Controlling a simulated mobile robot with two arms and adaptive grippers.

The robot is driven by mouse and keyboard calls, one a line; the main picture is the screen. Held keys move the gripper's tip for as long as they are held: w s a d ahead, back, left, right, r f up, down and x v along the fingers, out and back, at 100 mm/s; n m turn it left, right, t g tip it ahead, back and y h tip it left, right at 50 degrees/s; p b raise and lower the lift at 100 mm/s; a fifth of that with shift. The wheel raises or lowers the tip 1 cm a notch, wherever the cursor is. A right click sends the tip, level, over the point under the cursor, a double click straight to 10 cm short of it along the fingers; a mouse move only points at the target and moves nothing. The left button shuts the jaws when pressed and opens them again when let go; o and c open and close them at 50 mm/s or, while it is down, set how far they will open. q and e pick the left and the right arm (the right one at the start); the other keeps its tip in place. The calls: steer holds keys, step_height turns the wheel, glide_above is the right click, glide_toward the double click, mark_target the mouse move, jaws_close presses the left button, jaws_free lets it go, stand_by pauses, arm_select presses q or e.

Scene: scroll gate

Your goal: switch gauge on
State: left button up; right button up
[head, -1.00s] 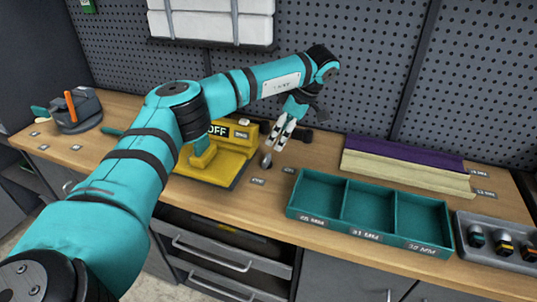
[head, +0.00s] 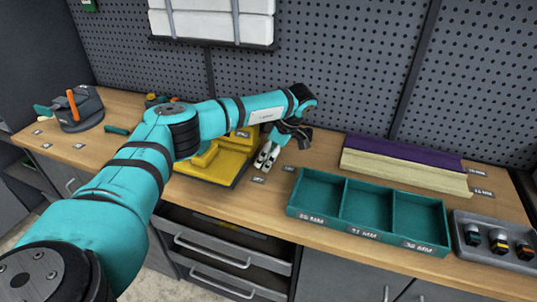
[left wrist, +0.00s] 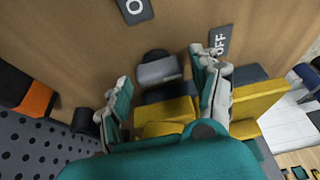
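My left gripper (head: 265,160) is lowered close to the bench just right of the gauge. In the left wrist view its two fingers (left wrist: 163,92) are apart, with a grey rounded switch knob (left wrist: 158,70) showing between and slightly beyond them. I cannot tell whether they touch it. A dark OFF label (left wrist: 220,42) lies beside one finger, and another label starting with O (left wrist: 134,10) is cut off by the picture edge. My right gripper is out of view.
A teal tray (head: 368,237) with three compartments stands right of the gripper. Behind it lie a purple and a cream bar (head: 405,172). A grey holder (head: 495,263) is at far right. A grey device with an orange handle (head: 72,104) stands at left.

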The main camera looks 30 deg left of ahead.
arm_select(q)
steer(key=c, duration=0.9)
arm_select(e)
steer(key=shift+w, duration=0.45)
arm_select(q)
steer(key=shift+n, duration=0.3)
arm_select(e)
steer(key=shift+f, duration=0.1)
arm_select(q)
steer(key=n+g+b, duration=0.1)
steer(key=n, duration=0.1)
steer(key=n+g+h+b, duration=0.1)
steer(key=n, duration=0.2)
steer(key=shift+w, duration=0.15)
steer(key=n+h+b, duration=0.1)
steer(key=n+b, duration=0.1)
steer(key=n, duration=0.2)
steer(key=shift+a+g, duration=0.1)
steer(key=shift+g, duration=0.3)
steer(key=shift+n+h, duration=0.3)
steer(key=shift+n, duration=0.1)
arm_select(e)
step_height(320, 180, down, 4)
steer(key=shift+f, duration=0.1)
arm_select(q)
steer(key=shift+r, duration=0.15)
steer(key=o, duration=1.2)
steer(key=shift+c, duration=0.2)
